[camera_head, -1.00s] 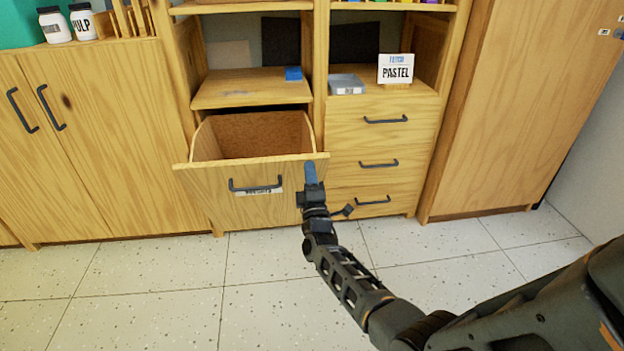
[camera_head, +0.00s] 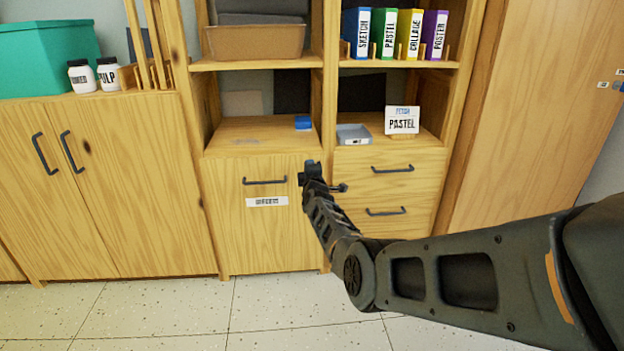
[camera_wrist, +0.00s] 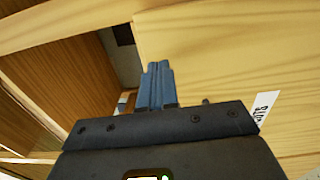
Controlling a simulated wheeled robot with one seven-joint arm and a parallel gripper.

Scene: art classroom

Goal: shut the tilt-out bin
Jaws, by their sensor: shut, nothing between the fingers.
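The tilt-out bin (camera_head: 265,229) is a wooden front with a dark bar handle (camera_head: 265,181) and a white label below it. In the head view its front stands upright, in line with the cabinet face, and no opening shows above it. My gripper (camera_head: 311,167) is at the upper right edge of the bin front, its fingers together and empty. In the wrist view the blue-grey fingers (camera_wrist: 157,85) point at pale wood near the top edge of a panel, with part of the label (camera_wrist: 265,110) at the right. Whether the fingertips touch the wood I cannot tell.
Drawers (camera_head: 390,185) with bar handles are right of the bin, partly behind my arm. A shelf above holds a blue block (camera_head: 303,122), a grey tray (camera_head: 354,134) and a PASTEL sign (camera_head: 402,120). A double-door cabinet (camera_head: 95,195) stands left. The floor in front is clear.

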